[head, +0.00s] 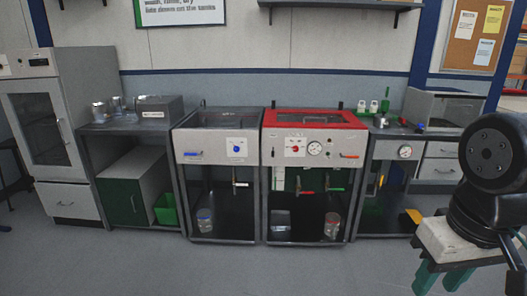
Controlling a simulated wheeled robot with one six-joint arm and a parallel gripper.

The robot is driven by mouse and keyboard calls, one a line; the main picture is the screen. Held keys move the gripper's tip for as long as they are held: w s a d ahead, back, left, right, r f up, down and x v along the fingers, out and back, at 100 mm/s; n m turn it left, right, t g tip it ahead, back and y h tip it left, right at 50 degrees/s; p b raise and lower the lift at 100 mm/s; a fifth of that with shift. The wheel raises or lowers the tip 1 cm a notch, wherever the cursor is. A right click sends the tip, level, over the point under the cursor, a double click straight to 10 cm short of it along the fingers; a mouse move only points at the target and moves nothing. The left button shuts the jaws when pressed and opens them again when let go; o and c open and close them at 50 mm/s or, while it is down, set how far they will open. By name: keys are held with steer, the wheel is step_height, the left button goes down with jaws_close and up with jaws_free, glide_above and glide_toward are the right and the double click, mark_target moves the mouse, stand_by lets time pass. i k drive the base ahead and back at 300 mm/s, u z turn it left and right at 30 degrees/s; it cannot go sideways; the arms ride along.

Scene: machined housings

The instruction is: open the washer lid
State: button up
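Two top-lidded machines stand side by side against the back wall; I cannot tell from labels which is the washer. The left machine (217,149) is grey with a dark-framed lid (214,118), a blue dial and a blue handle (193,155). The right machine (279,156) has a red-framed lid (340,119), a red dial, a round gauge and a red handle (349,156). Both lids look shut and lie flat on top. My gripper is not in view; only a dark part of my arm shows at the right.
A bench with a grey box (160,107) and metal cups stands left of the machines, beside a glass-door cabinet (43,125). A bench with bottles (374,107) and a gauge stands right. The floor (210,268) in front is clear.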

mark_target(270, 117)
steer(key=z, duration=0.2)
steer(key=i, duration=3.15)
